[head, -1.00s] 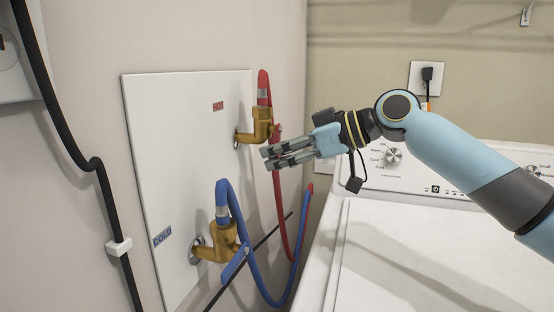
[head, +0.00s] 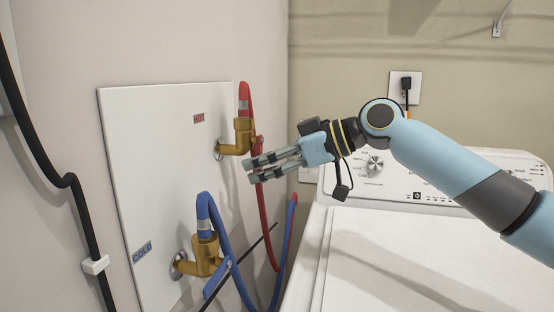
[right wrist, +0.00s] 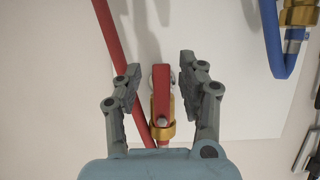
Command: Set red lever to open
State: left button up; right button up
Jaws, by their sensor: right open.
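The red lever (right wrist: 162,92) sits on the brass hot-water valve (right wrist: 160,128) and lies between the two fingers of my right gripper (right wrist: 160,75) in the right wrist view. The fingers stand apart on either side of it, with gaps visible. In the head view my right gripper (head: 251,170) is just below and right of the hot valve (head: 242,138), under the HOT label. The lever shows there only as a small red piece (head: 258,145) above the fingers. My left gripper is out of view.
A red hose (head: 272,225) hangs from the hot valve, close to my right fingers. Below is the cold valve (head: 205,259) with a blue hose (head: 222,222) and blue lever (head: 216,278). A white washer (head: 400,270) stands at right, under my right arm.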

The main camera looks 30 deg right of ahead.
jog(key=v, duration=0.6)
jog(key=shift+s+d, duration=0.25)
jog(key=shift+r, duration=0.15)
dwell(0.3)
